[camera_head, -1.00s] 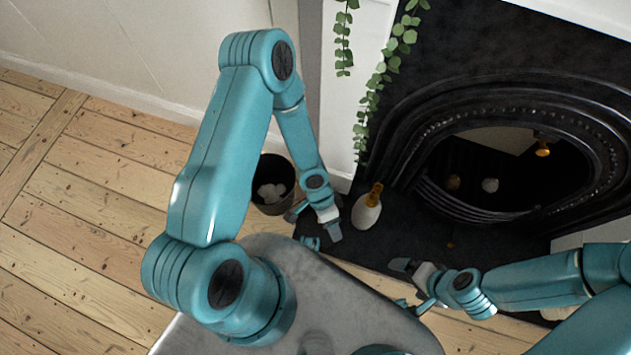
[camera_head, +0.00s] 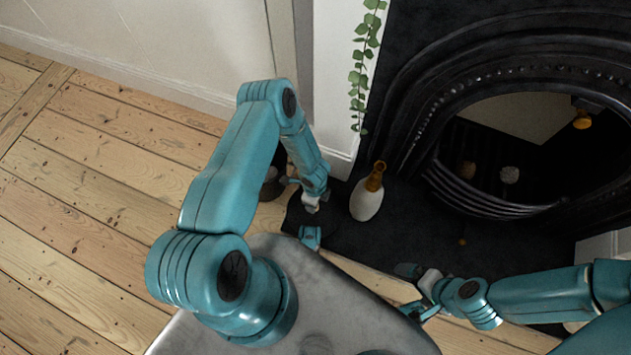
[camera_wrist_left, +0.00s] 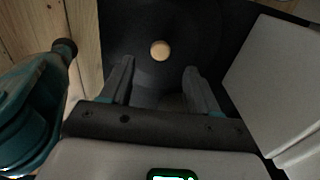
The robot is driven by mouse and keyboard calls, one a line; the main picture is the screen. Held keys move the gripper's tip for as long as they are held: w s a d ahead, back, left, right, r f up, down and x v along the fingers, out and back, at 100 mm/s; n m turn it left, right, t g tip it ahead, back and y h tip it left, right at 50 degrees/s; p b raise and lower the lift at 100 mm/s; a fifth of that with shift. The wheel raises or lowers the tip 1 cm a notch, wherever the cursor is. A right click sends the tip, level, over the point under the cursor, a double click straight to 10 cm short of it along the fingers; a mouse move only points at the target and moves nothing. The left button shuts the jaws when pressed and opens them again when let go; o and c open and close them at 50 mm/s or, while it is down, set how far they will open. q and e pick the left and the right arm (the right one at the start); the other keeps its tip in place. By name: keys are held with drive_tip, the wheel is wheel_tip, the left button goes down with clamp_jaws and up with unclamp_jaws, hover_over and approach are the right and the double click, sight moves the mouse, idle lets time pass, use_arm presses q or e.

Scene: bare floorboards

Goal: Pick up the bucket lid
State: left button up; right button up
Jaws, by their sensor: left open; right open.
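In the left wrist view, a dark round lid (camera_wrist_left: 180,45) with a pale wooden knob (camera_wrist_left: 160,50) shows against a dark surface; its outline is faint. My left gripper (camera_wrist_left: 158,66) is open, with the knob between and just beyond its fingertips. In the head view my left gripper (camera_head: 309,222) is low over the left end of the black hearth. The dark bucket (camera_head: 272,186) is mostly hidden behind my left arm, and I cannot make out the lid there. My right gripper (camera_head: 408,289) is open and empty near the hearth's front edge.
A white vase (camera_head: 366,203) with an amber neck stands on the black hearth (camera_head: 400,240), right of my left gripper. The fireplace (camera_head: 480,150) is behind it. A trailing plant (camera_head: 362,75) hangs above. Bare floorboards (camera_head: 90,220) lie open at left.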

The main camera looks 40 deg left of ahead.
use_arm(q)
wheel_tip(320, 180, down, 6)
drive_tip(key=b, duration=0.3)
drive_tip(key=shift+r, duration=0.1)
clamp_jaws()
